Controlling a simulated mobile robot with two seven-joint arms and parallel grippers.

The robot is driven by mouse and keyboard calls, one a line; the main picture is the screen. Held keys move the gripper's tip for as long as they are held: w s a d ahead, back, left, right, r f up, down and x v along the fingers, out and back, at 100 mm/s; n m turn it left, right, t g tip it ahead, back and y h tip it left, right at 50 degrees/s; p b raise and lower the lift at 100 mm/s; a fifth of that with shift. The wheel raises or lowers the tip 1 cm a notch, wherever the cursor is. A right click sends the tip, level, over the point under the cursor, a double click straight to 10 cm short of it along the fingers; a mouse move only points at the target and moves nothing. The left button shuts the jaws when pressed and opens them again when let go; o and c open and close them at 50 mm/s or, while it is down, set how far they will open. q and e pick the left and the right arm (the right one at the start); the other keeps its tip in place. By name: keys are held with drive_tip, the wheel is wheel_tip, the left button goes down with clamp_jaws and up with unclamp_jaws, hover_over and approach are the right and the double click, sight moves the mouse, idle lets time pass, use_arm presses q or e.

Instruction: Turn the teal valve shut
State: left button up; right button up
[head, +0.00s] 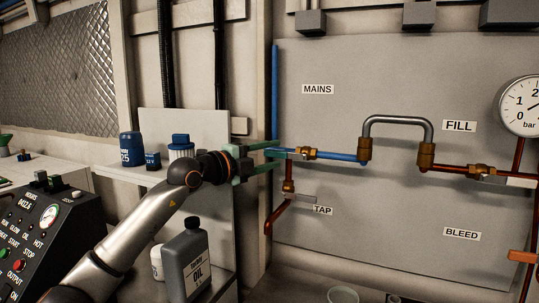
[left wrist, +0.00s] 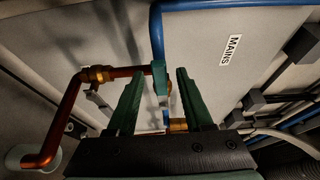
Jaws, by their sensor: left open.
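The teal valve lever (head: 288,152) is on the brass mains valve (head: 308,153), on the blue pipe below the MAINS label. In the head view it points left from the valve, roughly along the pipe. My left gripper (head: 276,154) is open at the lever, its green fingers pointing right. In the left wrist view the teal lever (left wrist: 160,78) shows between the two fingertips (left wrist: 158,74), closer to the left finger. I cannot tell whether a finger touches it. Part of the lever is hidden by the fingers in the head view. My right gripper is not in view.
A copper tap pipe (head: 277,212) with a valve hangs just below my gripper. A grey U-shaped pipe (head: 398,120) leads to the FILL valve (head: 480,170). An oil bottle (head: 190,262) and a control box (head: 38,235) stand at lower left. A gauge (head: 521,106) is at right.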

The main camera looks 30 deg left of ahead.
use_arm(q)
drive_tip(key=shift+c, duration=0.2)
clamp_jaws()
idle(1.1)
